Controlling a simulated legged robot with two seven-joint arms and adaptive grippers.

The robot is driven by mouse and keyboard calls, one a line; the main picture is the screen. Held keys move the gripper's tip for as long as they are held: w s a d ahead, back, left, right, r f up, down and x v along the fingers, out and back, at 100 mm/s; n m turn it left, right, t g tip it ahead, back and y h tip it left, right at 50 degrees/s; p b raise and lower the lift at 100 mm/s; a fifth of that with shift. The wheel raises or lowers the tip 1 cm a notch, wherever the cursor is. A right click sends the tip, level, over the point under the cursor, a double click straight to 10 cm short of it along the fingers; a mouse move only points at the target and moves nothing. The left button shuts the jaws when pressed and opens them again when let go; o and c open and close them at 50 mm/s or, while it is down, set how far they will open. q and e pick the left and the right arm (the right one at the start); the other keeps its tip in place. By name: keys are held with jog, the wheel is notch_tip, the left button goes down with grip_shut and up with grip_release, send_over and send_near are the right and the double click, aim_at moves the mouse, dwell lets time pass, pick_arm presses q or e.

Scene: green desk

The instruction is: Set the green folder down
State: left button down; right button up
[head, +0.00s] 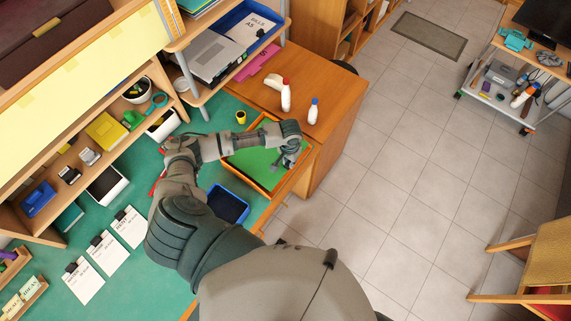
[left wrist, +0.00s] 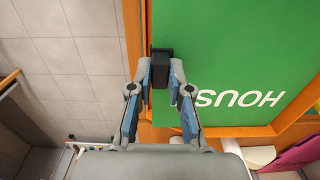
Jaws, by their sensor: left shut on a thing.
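The green folder (head: 252,162) lies within the outline of an orange wooden tray (head: 240,173) at the right end of the desk in the head view. In the left wrist view the folder (left wrist: 235,50) shows large, with upside-down lettering starting "HOUS" and a black clip (left wrist: 161,68) on its edge. My left gripper (head: 288,158) is over the folder's right side. In the left wrist view my left gripper (left wrist: 161,75) has its fingertips closed on the black clip. Whether the folder touches the tray bottom cannot be told. My right gripper is not in view.
White bottles with red (head: 286,97) and blue (head: 313,112) caps stand on the brown wooden top beyond the tray. A blue bin (head: 228,204) and a small yellow cup (head: 241,117) are near the tray. Clipped papers (head: 103,249) lie on the green desk.

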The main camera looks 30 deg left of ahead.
pick_arm(q)
jog(key=shift+s+d+f, duration=0.1)
jog(key=shift+d+f, duration=0.05)
jog(key=shift+f, duration=0.2)
notch_tip(320, 180, down, 2)
jog(key=shift+s+f, duration=0.15)
jog(key=shift+f, duration=0.3)
jog(key=shift+a, duration=0.2)
jog(key=c, duration=1.1)
grip_release()
jog(key=shift+a+f, duration=0.1)
jog(key=shift+a, duration=0.15)
jog(key=shift+c, duration=0.2)
jog(key=shift+o, duration=0.2)
jog(key=shift+d, duration=0.25)
notch_tip(320, 180, up, 11)
jog(key=shift+f, duration=0.1)
jog(key=shift+r, duration=0.7)
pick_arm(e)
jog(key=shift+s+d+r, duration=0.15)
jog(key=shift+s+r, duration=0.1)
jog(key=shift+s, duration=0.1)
